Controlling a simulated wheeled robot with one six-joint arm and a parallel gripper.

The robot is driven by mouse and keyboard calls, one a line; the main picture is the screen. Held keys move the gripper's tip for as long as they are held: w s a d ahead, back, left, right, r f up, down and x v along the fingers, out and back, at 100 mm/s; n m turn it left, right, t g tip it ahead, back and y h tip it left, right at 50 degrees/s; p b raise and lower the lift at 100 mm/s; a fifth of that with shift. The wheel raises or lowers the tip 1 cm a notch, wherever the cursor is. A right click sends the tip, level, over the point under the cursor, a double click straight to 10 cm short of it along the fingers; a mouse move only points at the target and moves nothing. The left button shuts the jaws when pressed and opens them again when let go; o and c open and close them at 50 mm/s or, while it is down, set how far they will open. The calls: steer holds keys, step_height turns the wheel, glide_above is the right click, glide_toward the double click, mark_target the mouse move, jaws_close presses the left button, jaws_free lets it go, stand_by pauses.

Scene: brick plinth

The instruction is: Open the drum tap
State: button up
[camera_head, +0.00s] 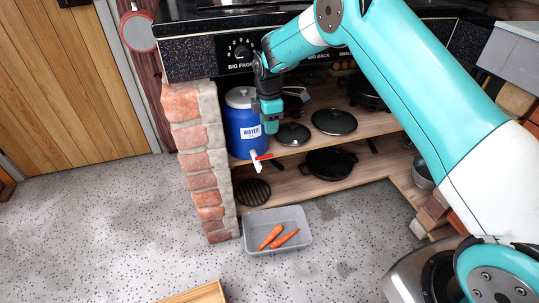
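A blue water drum (238,122) with a white lid and a "WATER" label stands on the upper wooden shelf, just right of the brick pillar. Its drum tap (257,162) has a white spout at the lower front. A red handle (263,156) points to the right from it. My gripper (271,128) hangs downward at the drum's right side, above the red handle, with a gap between them. It covers part of the drum's right edge. The fingers are too small and dark here to show whether they are open or shut.
A grey tub (293,219) with carrots sits on the floor below the tap. Lidded pans (334,121) and a black pan (330,163) stand on the shelves at right. The black counter (200,48) overhangs the drum. The speckled floor (110,220) at left is clear.

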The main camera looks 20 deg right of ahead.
mark_target(269, 155)
step_height(269, 155, down, 12)
steer(key=shift+r+b, duration=0.2)
steer(key=shift+b, duration=0.95)
jaws_close()
